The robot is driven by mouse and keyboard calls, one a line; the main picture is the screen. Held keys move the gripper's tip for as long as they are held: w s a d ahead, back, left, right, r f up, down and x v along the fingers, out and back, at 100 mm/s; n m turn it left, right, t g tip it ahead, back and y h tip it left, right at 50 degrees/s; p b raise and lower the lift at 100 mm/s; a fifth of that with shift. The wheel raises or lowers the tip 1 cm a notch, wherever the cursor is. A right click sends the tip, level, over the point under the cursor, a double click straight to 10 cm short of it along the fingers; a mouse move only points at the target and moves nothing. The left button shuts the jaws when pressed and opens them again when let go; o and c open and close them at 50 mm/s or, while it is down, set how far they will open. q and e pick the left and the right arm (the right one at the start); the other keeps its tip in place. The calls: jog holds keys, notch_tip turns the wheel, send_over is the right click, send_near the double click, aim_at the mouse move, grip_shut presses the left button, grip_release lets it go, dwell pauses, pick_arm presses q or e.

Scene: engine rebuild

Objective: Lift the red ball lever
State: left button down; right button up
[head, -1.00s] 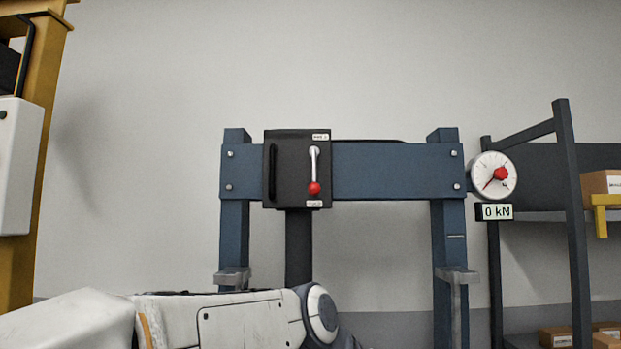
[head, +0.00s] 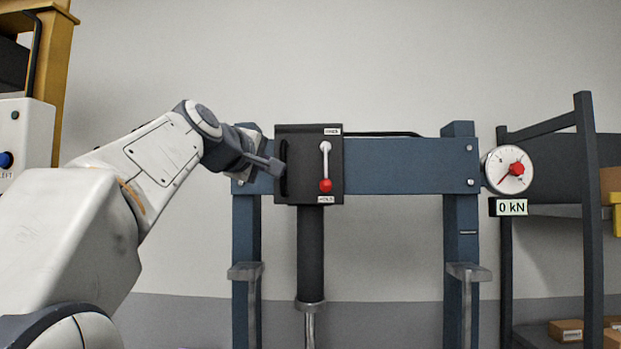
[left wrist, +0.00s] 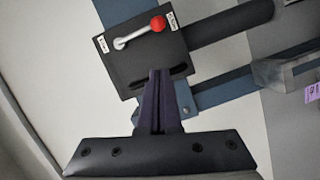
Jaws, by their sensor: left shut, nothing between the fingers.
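The red ball lever (head: 325,168) is on the black box of the blue press frame. Its silver rod hangs down and the red ball is at the lower end. In the left wrist view the lever (left wrist: 140,32) lies beyond my fingertips. My left gripper (head: 278,168) is shut and empty, at the left part of the black box (head: 309,190), left of the lever and apart from it. In the left wrist view its closed fingers (left wrist: 160,75) overlap the box's dark handle slot; I cannot tell whether they touch. My right gripper is not in view.
A dial gauge (head: 508,170) with a red centre and a "0 kN" display (head: 508,207) is at the right of the press. A dark shelf (head: 588,230) with boxes stands further right. A yellow frame (head: 62,60) is at the left.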

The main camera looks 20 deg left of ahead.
pick_arm(q)
jog(key=p, duration=0.4)
send_near(326, 166)
jog(key=w+a+f, duration=0.3)
jog(key=a, duration=0.1)
jog(key=w+d+f+p, duration=0.1)
jog(key=w+d, duration=0.1)
jog(key=shift+w+d+f+p, duration=0.2)
jog(key=shift+w+f+p, duration=0.15)
jog(key=shift+f, duration=0.05)
jog(key=shift+d, duration=0.1)
